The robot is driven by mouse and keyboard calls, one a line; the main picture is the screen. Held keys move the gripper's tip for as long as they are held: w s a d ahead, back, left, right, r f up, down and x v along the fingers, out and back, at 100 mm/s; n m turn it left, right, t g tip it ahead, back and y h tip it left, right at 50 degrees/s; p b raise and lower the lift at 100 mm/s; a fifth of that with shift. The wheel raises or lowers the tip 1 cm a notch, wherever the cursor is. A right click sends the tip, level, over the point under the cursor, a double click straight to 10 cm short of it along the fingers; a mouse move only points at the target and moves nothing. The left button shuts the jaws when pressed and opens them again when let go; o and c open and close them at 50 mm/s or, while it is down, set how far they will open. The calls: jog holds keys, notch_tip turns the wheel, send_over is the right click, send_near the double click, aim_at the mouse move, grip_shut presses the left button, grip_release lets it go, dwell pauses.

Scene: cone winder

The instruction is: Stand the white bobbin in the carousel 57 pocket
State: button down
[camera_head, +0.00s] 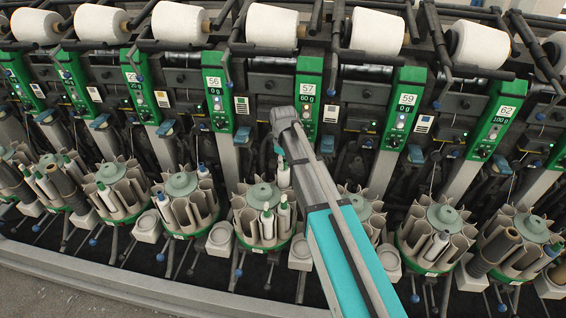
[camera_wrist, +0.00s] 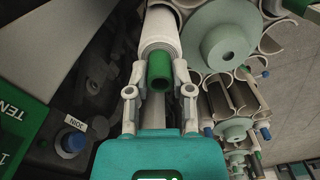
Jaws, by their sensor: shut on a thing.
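My gripper (camera_wrist: 160,86) is shut on the white bobbin (camera_wrist: 160,32), holding it near its green top end (camera_wrist: 160,69). In the head view the white bobbin (camera_head: 283,174) hangs roughly upright below my gripper (camera_head: 281,150). It is at the rear right of a carousel (camera_head: 240,206) that stands below and left of the green 57 panel (camera_head: 309,93). In the wrist view the carousel's round hub (camera_wrist: 222,36) and open pockets lie right of the bobbin. The bobbin's lower end is hidden, so I cannot tell whether it is inside a pocket.
Other white bobbins (camera_head: 267,222) stand in the front pockets of this carousel. A neighbouring carousel (camera_head: 360,212) is partly behind my arm. The 56 panel (camera_head: 215,92) and 59 panel (camera_head: 403,108) flank the 57 panel. Large white cones (camera_head: 271,26) line the top.

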aim_at(283, 171)
jog(key=shift+f, duration=0.1)
jog(key=shift+f+b, duration=2.2)
jog(key=shift+b, duration=0.05)
jog(key=shift+f+b, duration=1)
jog(key=shift+b, duration=0.05)
jog(key=shift+c, duration=2.1)
grip_release()
jog(key=shift+r, duration=0.2)
notch_tip(283, 171, up, 20)
jog(key=p, duration=2)
jog(key=shift+f, duration=0.15)
